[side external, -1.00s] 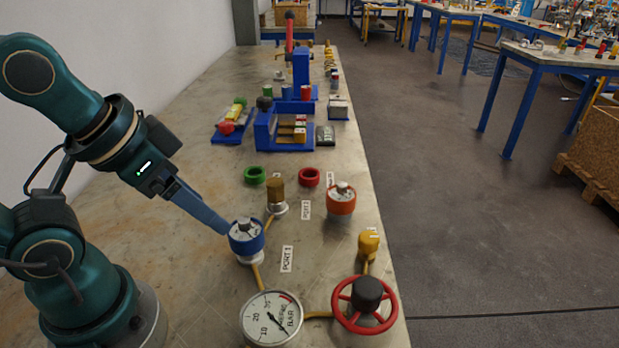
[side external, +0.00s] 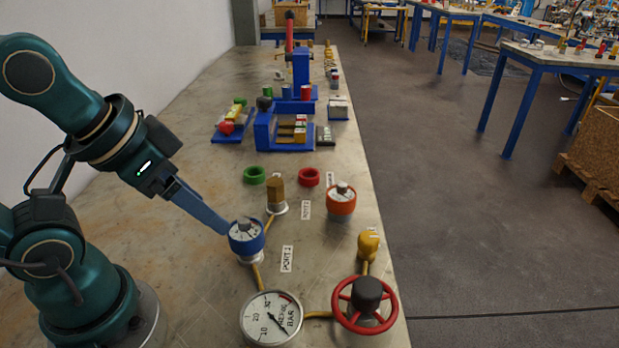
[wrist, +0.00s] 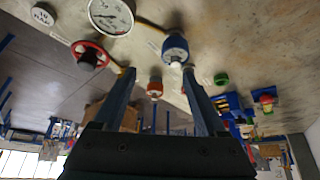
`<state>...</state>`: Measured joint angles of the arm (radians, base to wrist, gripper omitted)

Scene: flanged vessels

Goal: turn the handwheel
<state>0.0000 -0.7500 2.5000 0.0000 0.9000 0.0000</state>
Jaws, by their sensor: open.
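The red handwheel (side external: 394,304) with its dark hub stands at the front right of the bench, beside the pressure gauge (side external: 270,318). In the wrist view the handwheel (wrist: 90,56) is at the upper left, outside the left finger. My gripper (side external: 229,229) is at the blue-collared fitting (side external: 246,240), well left of the handwheel. In the wrist view my gripper (wrist: 158,74) has its fingers apart, and the blue-collared fitting (wrist: 175,48) shows just beyond the right fingertip. I cannot tell whether that finger touches it.
Yellow pipes join the gauge, handwheel and fittings. A yellow valve part (side external: 369,246), an orange-collared fitting (side external: 341,200) and a brass fitting (side external: 276,195) stand nearby. Green (side external: 254,175) and red (side external: 309,177) rings lie behind. The bench's right edge runs close to the handwheel.

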